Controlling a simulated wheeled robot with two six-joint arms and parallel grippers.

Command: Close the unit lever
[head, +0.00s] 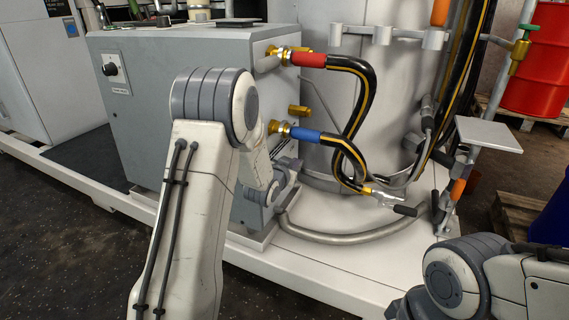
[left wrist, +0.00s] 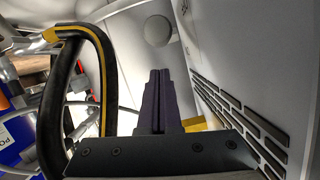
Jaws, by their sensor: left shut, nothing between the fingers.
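I cannot tell for sure which part is the unit lever. A brass valve piece (head: 299,111) sticks out of the grey unit's (head: 165,100) right side, between the red (head: 308,60) and blue (head: 304,134) hose ends. A yellow piece (left wrist: 195,126) shows behind my left gripper in the left wrist view. My left gripper (left wrist: 159,72) is shut and empty, its dark fingers pressed together beside the unit's slotted side panel (left wrist: 240,110). In the head view my left arm mostly hides that gripper, low by the unit's right side. My right gripper is out of view.
Black-and-yellow hoses (head: 362,110) hang close to the unit; one loops left of the fingers in the left wrist view (left wrist: 60,100). A large pale tank (head: 360,60) stands behind. A black-handled fitting (head: 404,210) lies at the hose's lower end. A red drum (head: 537,60) stands back right.

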